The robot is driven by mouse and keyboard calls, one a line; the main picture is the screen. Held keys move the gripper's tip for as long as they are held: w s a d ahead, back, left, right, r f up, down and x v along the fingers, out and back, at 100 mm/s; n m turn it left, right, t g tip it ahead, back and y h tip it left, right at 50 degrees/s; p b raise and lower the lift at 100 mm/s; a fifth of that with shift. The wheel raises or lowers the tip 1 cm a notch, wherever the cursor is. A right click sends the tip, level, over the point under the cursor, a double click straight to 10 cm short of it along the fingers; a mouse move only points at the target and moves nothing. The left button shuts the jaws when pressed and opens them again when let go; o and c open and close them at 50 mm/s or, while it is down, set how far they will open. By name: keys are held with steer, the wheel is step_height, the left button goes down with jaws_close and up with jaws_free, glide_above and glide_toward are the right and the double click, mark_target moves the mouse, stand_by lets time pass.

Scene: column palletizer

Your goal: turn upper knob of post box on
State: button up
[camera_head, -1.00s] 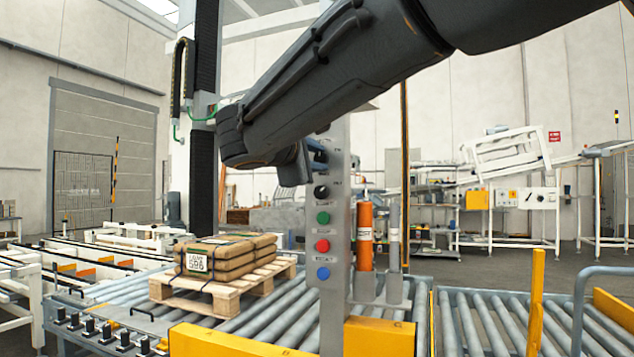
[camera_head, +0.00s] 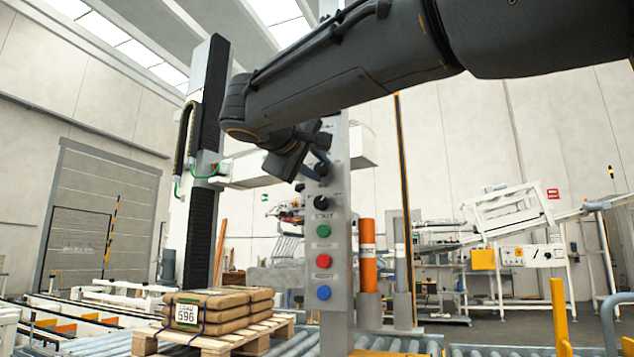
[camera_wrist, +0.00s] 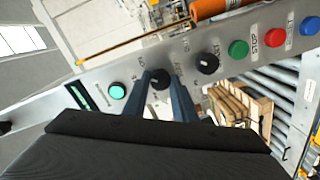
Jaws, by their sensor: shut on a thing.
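The post box is a grey upright panel (camera_head: 339,255) with a column of controls. Its upper black knob (camera_wrist: 159,77) sits between the two blue-grey fingers of my gripper (camera_wrist: 160,84), which is shut on it. In the head view the upper knob (camera_head: 321,169) is partly covered by my gripper (camera_head: 316,165), which reaches it from the left. The lower black knob (camera_head: 321,202) is below it and free; it also shows in the wrist view (camera_wrist: 206,63). I cannot read the upper knob's pointer clearly.
Green (camera_head: 323,230), red (camera_head: 323,261) and blue (camera_head: 323,292) buttons lie below the knobs. An orange cylinder (camera_head: 367,260) stands right of the post. A pallet (camera_head: 215,340) with stacked sacks (camera_head: 225,308) is on rollers to the left.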

steer(key=shift+m+b, duration=0.4)
steer(key=o, duration=1)
steer(key=shift+o, duration=0.2)
steer(key=v, duration=0.7)
steer(key=shift+s, duration=0.35)
steer(key=shift+a, duration=0.1)
